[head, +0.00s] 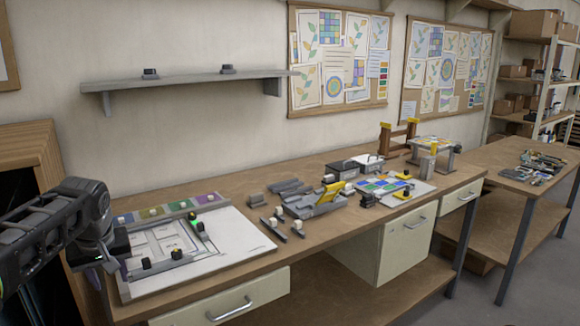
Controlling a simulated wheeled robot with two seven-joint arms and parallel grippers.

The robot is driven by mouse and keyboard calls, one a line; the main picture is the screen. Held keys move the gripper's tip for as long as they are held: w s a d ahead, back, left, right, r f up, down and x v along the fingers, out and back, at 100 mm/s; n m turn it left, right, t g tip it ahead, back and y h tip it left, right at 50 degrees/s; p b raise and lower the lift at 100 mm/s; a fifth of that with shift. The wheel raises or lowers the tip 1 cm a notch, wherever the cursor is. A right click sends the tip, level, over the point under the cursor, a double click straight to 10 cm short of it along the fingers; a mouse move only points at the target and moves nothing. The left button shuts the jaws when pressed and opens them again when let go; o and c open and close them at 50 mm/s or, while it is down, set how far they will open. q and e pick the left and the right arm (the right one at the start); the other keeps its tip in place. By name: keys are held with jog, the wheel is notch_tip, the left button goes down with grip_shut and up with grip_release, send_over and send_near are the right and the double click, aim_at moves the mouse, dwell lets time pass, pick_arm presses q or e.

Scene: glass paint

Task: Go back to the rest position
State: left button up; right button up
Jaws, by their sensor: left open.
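My left arm comes in from the left edge, and its dark gripper (112,264) hangs low at the left end of the workbench, beside the white board (225,255). The fingers are small and partly hidden by the wrist; the gripper is open, and I see nothing held in it. My right gripper is not in view. On the white board are a grey outlined pattern, small black-and-white pieces and a dark piece with a green end (199,229). A strip of coloured squares (152,213) runs along its back.
The wooden workbench (262,174) carries grey-and-yellow tools (313,202), a sheet with coloured panes (386,186) and a small raised stand (435,142). A wall shelf (190,81) hangs above. A second table (505,158) stands at right. A wooden cabinet (32,147) is behind my left arm.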

pick_arm(q)
jog(key=w+d+f+m+t+h, duration=0.3)
jog(key=w+d+f+m, duration=0.1)
jog(key=w+d+f, duration=0.5)
jog(key=s+d+f+m+h, duration=0.2)
jog(key=s+d+f, duration=0.1)
jog(key=d+f, duration=0.95)
jog(key=s+d+f+g+h, duration=0.1)
jog(key=s+d+f, duration=0.2)
jog(key=s+f, duration=0.4)
jog(key=s+d+f+g, duration=0.1)
jog(key=s+d+f, duration=0.35)
jog(key=f, duration=0.45)
jog(key=s+d+f+g, duration=0.1)
jog(key=s+f, duration=0.2)
jog(key=s, duration=0.4)
jog(key=s+d+f+g, duration=0.2)
jog(key=s+f, duration=0.1)
jog(key=s, duration=0.4)
jog(key=s+d+f+g+h, duration=0.1)
jog(key=s+d+f, duration=0.1)
jog(key=s, duration=0.4)
jog(key=shift+s+f+n, duration=0.4)
jog(key=shift+f, duration=0.35)
